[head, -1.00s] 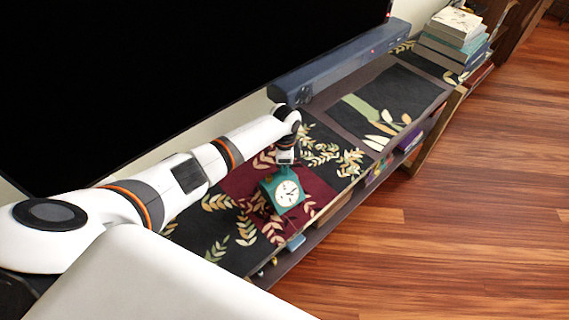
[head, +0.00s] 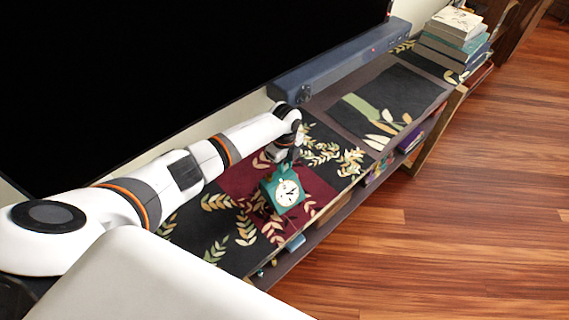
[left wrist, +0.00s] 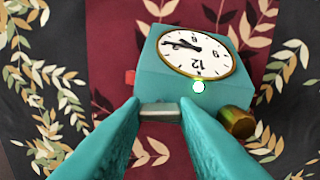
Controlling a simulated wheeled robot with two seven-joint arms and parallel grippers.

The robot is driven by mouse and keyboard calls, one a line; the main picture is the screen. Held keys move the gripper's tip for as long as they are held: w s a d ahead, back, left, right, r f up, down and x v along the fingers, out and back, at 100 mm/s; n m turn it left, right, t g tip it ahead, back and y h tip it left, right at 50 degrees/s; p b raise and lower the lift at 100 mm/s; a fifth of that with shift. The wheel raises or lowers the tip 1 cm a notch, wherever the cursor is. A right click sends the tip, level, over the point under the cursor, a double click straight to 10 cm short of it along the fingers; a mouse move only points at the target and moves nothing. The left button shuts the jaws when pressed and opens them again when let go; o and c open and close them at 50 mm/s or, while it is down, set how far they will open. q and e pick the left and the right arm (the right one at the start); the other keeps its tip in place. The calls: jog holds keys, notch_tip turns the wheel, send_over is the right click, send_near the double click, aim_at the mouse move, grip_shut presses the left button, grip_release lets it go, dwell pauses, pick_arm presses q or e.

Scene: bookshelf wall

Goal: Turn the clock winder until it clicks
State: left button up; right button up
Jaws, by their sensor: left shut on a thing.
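The small teal clock (head: 285,190) with a white round face stands on the maroon patch of the cabinet top. In the left wrist view its face (left wrist: 196,50) is near the top. A flat grey piece (left wrist: 160,111), seemingly the winder, sits between my fingertips. A brass knob (left wrist: 238,122) lies just right of the fingers and a small red part (left wrist: 130,77) is at the clock's left. My left gripper (head: 285,163) points down at the clock from above and behind; its teal fingers (left wrist: 160,108) are shut on the grey piece. My right gripper is out of view.
The long low cabinet top (head: 330,160) has a dark leaf pattern. A blue-grey soundbar (head: 340,65) runs along its back below a large black screen (head: 180,70). Books (head: 455,40) are stacked at the far end. Wooden floor (head: 450,220) lies free in front.

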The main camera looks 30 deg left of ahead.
aim_at(286, 166)
pick_arm(q)
jog(key=shift+w+d+r, duration=0.1)
jog(key=shift+d, duration=0.05)
dwell(0.4)
jog(key=o, duration=1)
notch_tip(286, 166, up, 12)
jog(key=b, duration=0.1)
